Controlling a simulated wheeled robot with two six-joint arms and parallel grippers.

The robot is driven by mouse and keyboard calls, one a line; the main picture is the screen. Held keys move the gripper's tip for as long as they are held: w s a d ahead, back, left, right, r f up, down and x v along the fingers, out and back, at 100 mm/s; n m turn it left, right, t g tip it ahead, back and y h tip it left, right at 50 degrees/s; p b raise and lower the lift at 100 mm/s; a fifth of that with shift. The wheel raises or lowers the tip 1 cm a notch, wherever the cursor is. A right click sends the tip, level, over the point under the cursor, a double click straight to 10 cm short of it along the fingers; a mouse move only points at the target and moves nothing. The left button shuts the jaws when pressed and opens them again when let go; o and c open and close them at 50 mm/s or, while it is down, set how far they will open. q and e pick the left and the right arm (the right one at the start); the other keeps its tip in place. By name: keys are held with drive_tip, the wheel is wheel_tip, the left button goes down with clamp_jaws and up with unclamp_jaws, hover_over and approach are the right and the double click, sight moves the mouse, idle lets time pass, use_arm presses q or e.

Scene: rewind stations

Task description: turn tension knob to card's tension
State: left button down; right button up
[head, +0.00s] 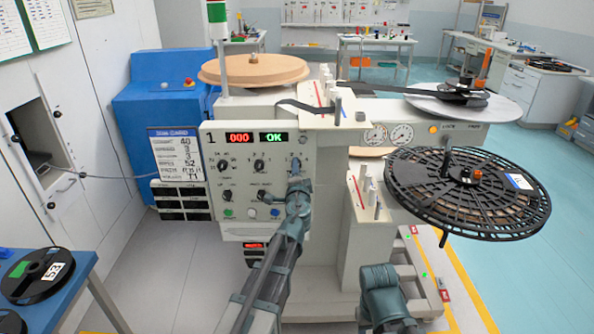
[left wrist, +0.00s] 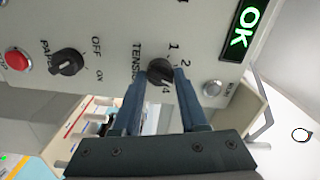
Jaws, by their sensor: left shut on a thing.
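The black tension knob (left wrist: 160,72) is on the grey panel (head: 230,205), with the numbers 1, 2 and 4 readable around it in the left wrist view. My left gripper (left wrist: 162,84) is shut on the knob, one finger on each side; the gripper also shows in the head view (head: 297,182), where it covers most of the knob. I cannot tell which number the knob points to. The white card (head: 178,155) hangs left of the panel; its bottom line looks like T1, but the print is small. My right gripper is out of view.
The panel shows a red 000 (head: 239,138) and a green OK (head: 273,137). Another black knob (left wrist: 67,62) and a red button (left wrist: 18,59) sit near the tension knob. A large black reel (head: 420,190) juts out at right. A blue table (head: 75,280) stands at lower left.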

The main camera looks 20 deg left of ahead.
use_arm(q)
drive_tip(key=shift+c, duration=2.3)
unclamp_jaws()
drive_tip(key=shift+s, duration=0.1)
